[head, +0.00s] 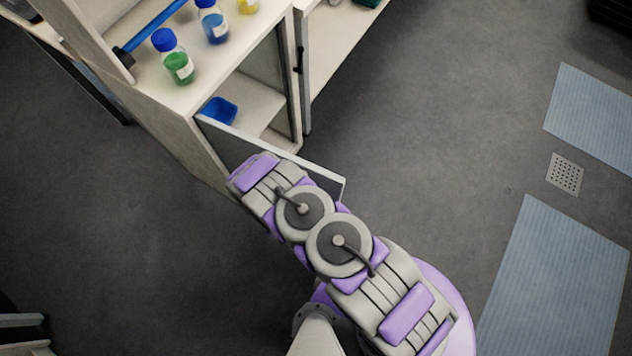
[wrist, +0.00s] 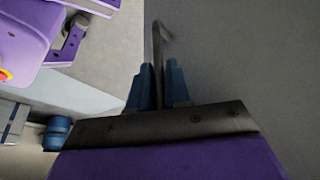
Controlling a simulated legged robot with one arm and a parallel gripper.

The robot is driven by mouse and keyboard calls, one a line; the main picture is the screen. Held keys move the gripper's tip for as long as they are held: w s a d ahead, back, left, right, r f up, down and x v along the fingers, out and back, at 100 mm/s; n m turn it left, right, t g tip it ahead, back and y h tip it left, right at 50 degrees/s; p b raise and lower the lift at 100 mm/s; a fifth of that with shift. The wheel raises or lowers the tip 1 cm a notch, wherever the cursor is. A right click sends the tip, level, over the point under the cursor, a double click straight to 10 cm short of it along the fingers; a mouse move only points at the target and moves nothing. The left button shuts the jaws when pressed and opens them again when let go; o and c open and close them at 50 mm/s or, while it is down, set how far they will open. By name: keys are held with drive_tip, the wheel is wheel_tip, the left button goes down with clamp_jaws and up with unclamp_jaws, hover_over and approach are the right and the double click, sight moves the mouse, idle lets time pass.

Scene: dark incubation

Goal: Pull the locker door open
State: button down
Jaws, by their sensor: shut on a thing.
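The locker door (head: 325,183) is a pale panel at the front of the white locker (head: 165,120). It stands partly open, angled out from the cabinet, with part of the inside showing. In the wrist view, my gripper (wrist: 158,85) has its two blue fingers on either side of a thin dark door handle (wrist: 158,48) and is shut on it. In the head view my arm covers part of the door and hides the handle and fingertips.
A blue bin (head: 219,110) sits inside the locker. Bottles with green (head: 174,60) and blue (head: 212,24) liquid stand on top. An open shelf unit (head: 335,45) adjoins at the right. Grey floor is clear to the right, with blue mats (head: 560,280) and a drain grate (head: 565,174).

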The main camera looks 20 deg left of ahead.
drive_tip(key=shift+a, duration=0.15)
drive_tip(key=c, duration=1.4)
unclamp_jaws()
drive_tip(key=shift+c, duration=0.2)
drive_tip(key=p+v, duration=0.3)
drive_tip(key=v, duration=1.4)
drive_tip(key=shift+p, duration=0.3)
drive_tip(key=shift+a, duration=0.15)
